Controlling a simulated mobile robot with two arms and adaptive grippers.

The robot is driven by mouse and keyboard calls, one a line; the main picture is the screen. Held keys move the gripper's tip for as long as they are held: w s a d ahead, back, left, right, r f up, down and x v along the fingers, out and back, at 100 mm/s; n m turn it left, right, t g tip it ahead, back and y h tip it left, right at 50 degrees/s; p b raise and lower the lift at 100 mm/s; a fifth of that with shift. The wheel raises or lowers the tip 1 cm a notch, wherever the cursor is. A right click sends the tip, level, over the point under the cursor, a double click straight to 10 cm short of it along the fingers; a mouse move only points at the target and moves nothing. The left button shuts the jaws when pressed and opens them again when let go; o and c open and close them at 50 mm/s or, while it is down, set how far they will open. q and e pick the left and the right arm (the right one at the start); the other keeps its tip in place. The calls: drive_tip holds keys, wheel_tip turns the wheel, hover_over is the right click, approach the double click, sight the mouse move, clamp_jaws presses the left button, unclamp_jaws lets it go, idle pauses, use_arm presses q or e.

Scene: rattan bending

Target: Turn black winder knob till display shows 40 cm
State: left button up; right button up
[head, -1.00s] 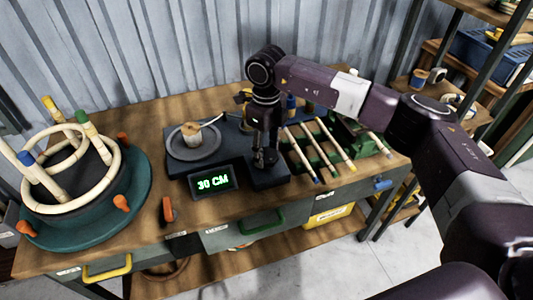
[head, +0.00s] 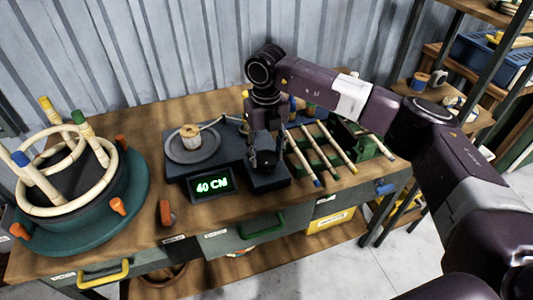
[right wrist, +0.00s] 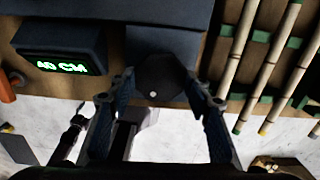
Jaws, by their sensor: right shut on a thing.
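The display (head: 212,185) at the front of the dark winder reads "40 CM" in green; it also reads 40 CM in the right wrist view (right wrist: 62,66). The black winder knob (right wrist: 160,80) is round with a small pale dot near its front edge. My right gripper (head: 262,158) points down over the right end of the winder and is shut on the knob, a finger on each side of it. In the head view the gripper mostly hides the knob.
A grey disc with a cream spool (head: 190,132) sits on the winder. Rattan sticks lie on a green rack (head: 330,145) close to the right of my gripper. A teal round former (head: 85,200) with bent rattan rings stands at the left.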

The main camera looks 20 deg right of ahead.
sight(267, 157)
drive_tip(key=shift+r, duration=0.1)
idle(0.3)
drive_tip(key=o, duration=1.2)
drive_tip(key=shift+c, duration=0.2)
wheel_tip(267, 157, up, 12)
